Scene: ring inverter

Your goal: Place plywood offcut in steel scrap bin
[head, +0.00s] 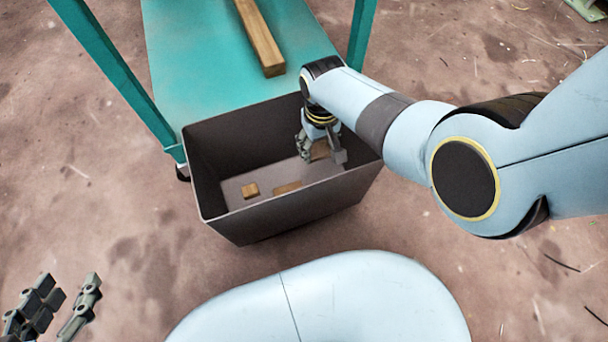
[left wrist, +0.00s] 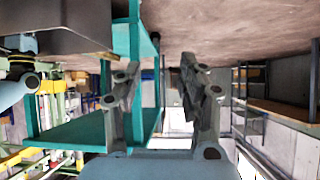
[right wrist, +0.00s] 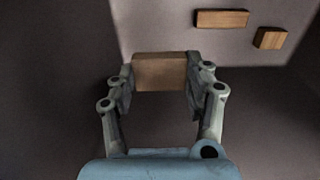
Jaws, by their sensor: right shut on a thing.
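The steel scrap bin (head: 300,204) is a dark grey open box in the middle of the head view. My right gripper (head: 322,152) reaches down inside the bin at its right part. It is shut on a light brown plywood offcut (right wrist: 160,72), gripped across its two ends in the right wrist view. The piece is partly hidden in the head view (head: 320,150). I cannot tell whether it touches the bin floor. My left gripper (head: 62,308) is at the lower left of the head view, away from the bin, with its fingers apart and empty (left wrist: 160,85).
Two other wood pieces lie on the bin floor, a small block (head: 250,190) and a longer one (head: 287,187). A teal bench (head: 200,60) stands behind the bin with a long wooden bar (head: 259,38) on it. The floor left of the bin is clear.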

